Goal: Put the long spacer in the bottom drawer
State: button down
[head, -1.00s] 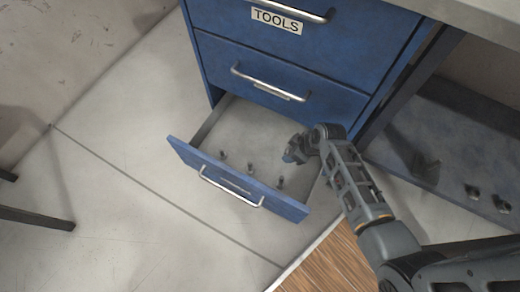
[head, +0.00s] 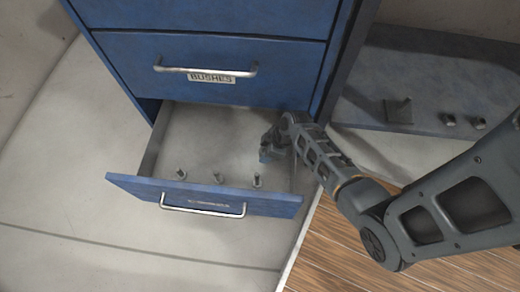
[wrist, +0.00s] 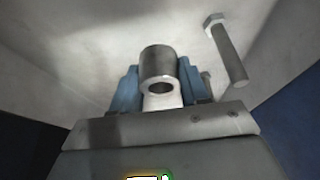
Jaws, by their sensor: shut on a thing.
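The bottom drawer (head: 200,194) is pulled open below the cabinet, and its inside floor shows from above. My gripper (head: 270,148) is over or inside the right part of this drawer. In the wrist view my gripper (wrist: 158,92) has its blue fingertips shut on a grey hollow metal cylinder, the spacer (wrist: 158,64). Its round bore faces the camera. The spacer cannot be made out in the head view. Whether it touches the drawer floor, I cannot tell.
Three small bolt-like parts (head: 218,178) stand along the drawer's front. A bolt (wrist: 228,52) is right of the spacer in the wrist view. The closed drawer above is labelled BUSHES (head: 211,77). A low shelf (head: 365,90) at right holds a plate (head: 398,112) and two small cylinders (head: 449,119).

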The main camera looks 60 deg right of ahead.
jog(key=shift+f+b, duration=1.4)
jog(key=shift+f, duration=1.8)
jog(key=shift+f, duration=0.2)
jog(key=c, duration=0.5)
grip_release()
jog(key=shift+c, duration=0.2)
